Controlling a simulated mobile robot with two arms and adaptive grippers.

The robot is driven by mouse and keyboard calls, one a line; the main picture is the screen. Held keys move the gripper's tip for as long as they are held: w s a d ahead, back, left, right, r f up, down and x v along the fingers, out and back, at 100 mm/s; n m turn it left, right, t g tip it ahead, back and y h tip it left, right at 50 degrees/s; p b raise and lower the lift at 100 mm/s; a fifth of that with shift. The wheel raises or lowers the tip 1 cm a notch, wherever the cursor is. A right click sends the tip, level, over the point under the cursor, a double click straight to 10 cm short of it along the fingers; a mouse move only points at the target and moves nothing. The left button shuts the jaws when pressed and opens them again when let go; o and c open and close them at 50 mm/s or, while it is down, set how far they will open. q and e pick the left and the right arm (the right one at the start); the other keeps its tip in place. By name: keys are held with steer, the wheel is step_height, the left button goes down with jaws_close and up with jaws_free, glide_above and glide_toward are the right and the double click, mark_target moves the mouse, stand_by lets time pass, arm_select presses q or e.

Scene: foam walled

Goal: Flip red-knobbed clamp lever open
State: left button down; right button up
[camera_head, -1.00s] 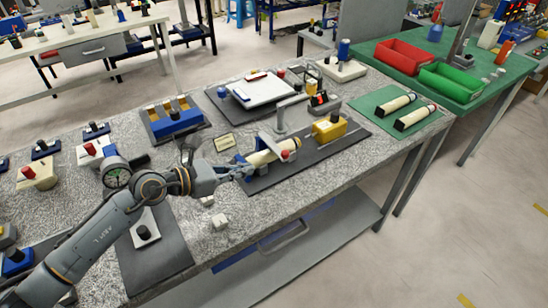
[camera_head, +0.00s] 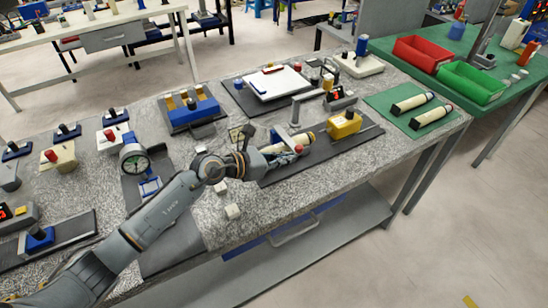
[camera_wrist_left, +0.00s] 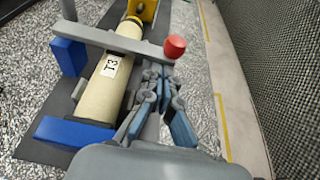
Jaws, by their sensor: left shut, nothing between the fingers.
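The clamp's grey lever (camera_wrist_left: 110,38) lies across a cream cylinder (camera_wrist_left: 108,85) labelled T3, in the left wrist view. Its red knob (camera_wrist_left: 175,47) is at the right end, past the cylinder's side. The knob also shows in the head view (camera_head: 298,149). The cylinder rests between blue supports (camera_wrist_left: 75,132) on a dark base. My left gripper (camera_wrist_left: 160,75) is shut and empty, its fingertips close to the knob on the near side. I cannot tell whether they touch it. My right gripper is not in view.
A yellow block (camera_head: 344,125) sits beyond the cylinder on the same base. A grey post with an arm (camera_head: 295,112) stands behind the clamp. A green mat (camera_head: 395,98) with two cylinders is at right.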

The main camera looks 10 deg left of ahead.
arm_select(q)
steer(key=shift+w+d+f, duration=0.15)
steer(key=shift+w+d, duration=0.05)
steer(key=shift+d, duration=0.15)
